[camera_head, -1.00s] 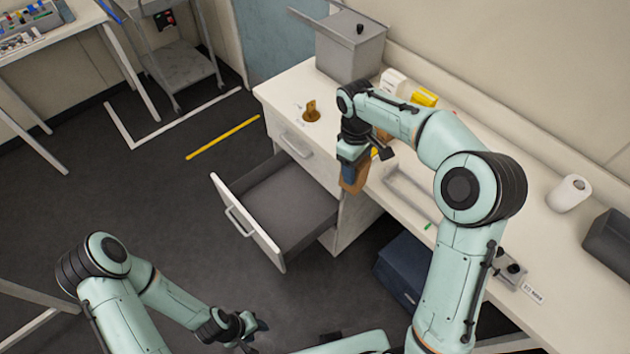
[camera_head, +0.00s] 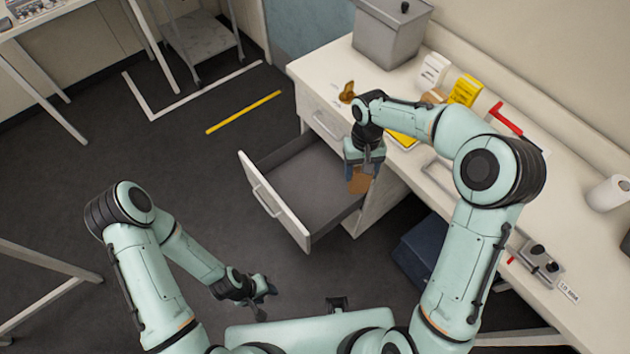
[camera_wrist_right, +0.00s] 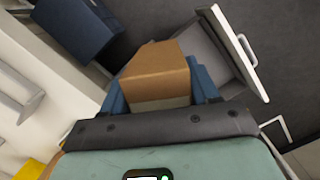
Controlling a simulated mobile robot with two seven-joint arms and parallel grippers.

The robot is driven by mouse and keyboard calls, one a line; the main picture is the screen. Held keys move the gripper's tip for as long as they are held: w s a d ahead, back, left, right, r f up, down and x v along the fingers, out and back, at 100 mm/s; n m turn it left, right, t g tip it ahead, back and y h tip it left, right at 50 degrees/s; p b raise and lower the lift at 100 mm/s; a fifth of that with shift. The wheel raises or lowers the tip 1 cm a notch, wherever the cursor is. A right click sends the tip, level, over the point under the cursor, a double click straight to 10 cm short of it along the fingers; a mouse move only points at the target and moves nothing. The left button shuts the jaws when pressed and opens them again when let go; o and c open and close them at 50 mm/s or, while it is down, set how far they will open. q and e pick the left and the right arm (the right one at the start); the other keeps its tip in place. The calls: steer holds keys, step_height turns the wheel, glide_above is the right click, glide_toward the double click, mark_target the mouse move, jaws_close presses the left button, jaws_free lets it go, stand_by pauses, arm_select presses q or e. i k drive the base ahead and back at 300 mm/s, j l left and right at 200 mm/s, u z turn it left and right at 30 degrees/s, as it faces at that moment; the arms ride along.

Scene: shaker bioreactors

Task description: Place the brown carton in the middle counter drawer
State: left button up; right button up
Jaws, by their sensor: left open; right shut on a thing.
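The brown carton (camera_head: 360,181) is held in my right gripper (camera_head: 366,166), above the right side of the open drawer. In the right wrist view the carton (camera_wrist_right: 156,73) sits between the two blue fingers (camera_wrist_right: 160,92). The open drawer (camera_head: 275,216) is pulled out below the counter's top drawer, and its grey inside looks empty where visible. The drawer also shows in the right wrist view (camera_wrist_right: 246,62), beyond the carton. Part of the drawer's right side is hidden by the gripper and carton. My left gripper (camera_head: 262,292) is open and empty over the floor.
A dark blue box (camera_head: 425,250) stands on the floor under the counter.

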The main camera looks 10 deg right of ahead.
mark_target(303, 196)
steer(key=i+j+z, duration=0.2)
steer(key=j, duration=0.2)
steer(key=i+j+z, duration=0.15)
steer(key=j, duration=0.3)
steer(key=i+j+z, duration=0.2)
steer(key=j, duration=0.25)
steer(key=i+j+z, duration=0.15)
steer(key=j, duration=0.35)
steer(key=j+z, duration=0.2)
steer(key=j, duration=0.3)
